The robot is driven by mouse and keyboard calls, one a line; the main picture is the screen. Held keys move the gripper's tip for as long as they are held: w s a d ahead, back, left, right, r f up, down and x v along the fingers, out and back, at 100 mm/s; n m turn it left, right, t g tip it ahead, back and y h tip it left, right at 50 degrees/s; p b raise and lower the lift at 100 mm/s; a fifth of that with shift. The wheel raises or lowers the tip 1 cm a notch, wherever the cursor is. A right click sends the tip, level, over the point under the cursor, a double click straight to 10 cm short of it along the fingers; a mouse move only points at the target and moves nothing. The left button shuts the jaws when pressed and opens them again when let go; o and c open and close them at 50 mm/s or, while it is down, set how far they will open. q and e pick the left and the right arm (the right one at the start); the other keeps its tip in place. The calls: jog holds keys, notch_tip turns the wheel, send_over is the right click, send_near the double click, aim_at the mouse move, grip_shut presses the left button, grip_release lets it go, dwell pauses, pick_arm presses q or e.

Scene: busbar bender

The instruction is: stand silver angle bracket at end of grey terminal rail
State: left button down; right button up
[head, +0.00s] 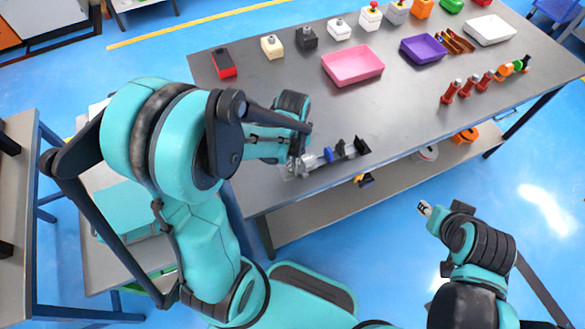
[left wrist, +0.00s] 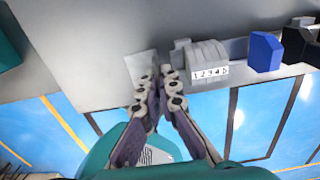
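The grey terminal rail (head: 313,162) lies along the table's front edge in the head view. In the left wrist view it carries a grey block marked 1 2 3 4 5 (left wrist: 207,62), a blue block (left wrist: 265,51) and a black one (left wrist: 298,45). A silver plate, which looks like the angle bracket (left wrist: 138,66), is at my left fingertips, left of the rail's end. My left gripper (left wrist: 158,77) has its fingers close together on the bracket; the fingers partly hide it. Whether it touches the rail is unclear. My right gripper (head: 425,208) hangs clear of the table, its fingers too small to judge.
The grey table (head: 290,100) holds a pink tray (head: 352,65), a purple tray (head: 423,48) and a white tray (head: 490,30) farther back. Several button boxes line the back edge. Red-and-black parts (head: 468,86) stand at the right. A lower shelf (head: 330,205) runs beneath.

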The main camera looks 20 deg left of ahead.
pick_arm(q)
notch_tip(320, 180, down, 3)
jog(key=shift+w+f+b, duration=0.1)
jog(key=shift+f+b, duration=0.1)
jog(key=shift+b, duration=0.35)
jog(key=shift+r, duration=0.1)
jog(key=shift+f+b, duration=0.45)
jog(key=shift+f, duration=0.05)
jog(key=c, duration=2)
grip_release()
jog(key=shift+r, duration=0.1)
